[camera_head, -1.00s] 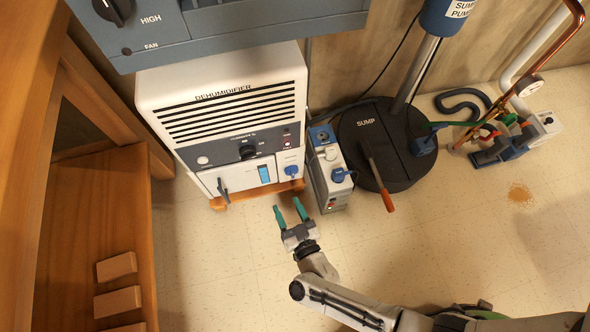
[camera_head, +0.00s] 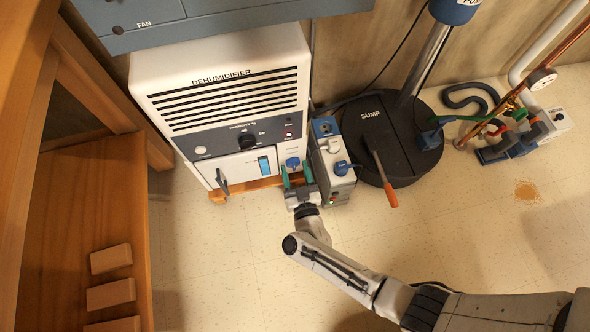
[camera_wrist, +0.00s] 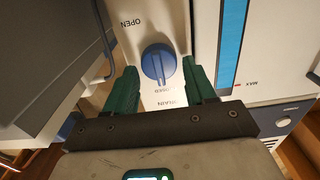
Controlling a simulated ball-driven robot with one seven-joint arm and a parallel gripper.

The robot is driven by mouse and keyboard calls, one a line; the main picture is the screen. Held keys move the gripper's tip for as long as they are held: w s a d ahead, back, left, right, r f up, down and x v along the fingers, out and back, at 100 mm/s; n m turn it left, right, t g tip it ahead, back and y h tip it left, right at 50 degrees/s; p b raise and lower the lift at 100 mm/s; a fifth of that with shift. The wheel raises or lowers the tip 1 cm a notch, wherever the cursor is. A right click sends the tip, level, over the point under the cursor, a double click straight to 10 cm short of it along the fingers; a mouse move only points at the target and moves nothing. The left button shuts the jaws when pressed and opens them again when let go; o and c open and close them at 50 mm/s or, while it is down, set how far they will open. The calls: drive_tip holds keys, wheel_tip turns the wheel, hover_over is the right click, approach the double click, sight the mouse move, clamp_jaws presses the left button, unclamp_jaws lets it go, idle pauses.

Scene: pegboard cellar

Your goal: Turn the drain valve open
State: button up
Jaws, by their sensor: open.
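The drain valve is a round blue knob (camera_wrist: 158,63) on a white panel, low on the front of the dehumidifier (camera_head: 232,95). The knob also shows in the head view (camera_head: 292,163). My gripper (camera_wrist: 160,84) is open, its green fingers on either side of the knob's line. It also shows in the head view (camera_head: 297,176). Contact cannot be told.
A bucket door with a dark handle (camera_head: 222,182) is to the left. Wooden shelving (camera_head: 75,200) fills the left side.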

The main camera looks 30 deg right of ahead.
drive_tip(key=shift+w+d, duration=0.15)
drive_tip(key=shift+w, duration=0.3)
drive_tip(key=c, duration=0.7)
drive_tip(key=shift+c, duration=0.2)
drive_tip(key=shift+m, duration=0.3)
drive_tip(key=shift+s+d+f+m+b, duration=0.1)
drive_tip(key=shift+m+b, duration=0.3)
drive_tip(key=shift+m, duration=2.45)
drive_tip(key=shift+d+f+m+b, duration=0.1)
drive_tip(key=shift+m+b, duration=0.25)
drive_tip(key=shift+m, duration=2.55)
drive_tip(key=shift+s+f+m+b, duration=0.1)
drive_tip(key=shift+m+b, duration=0.3)
drive_tip(key=shift+m, duration=2.45)
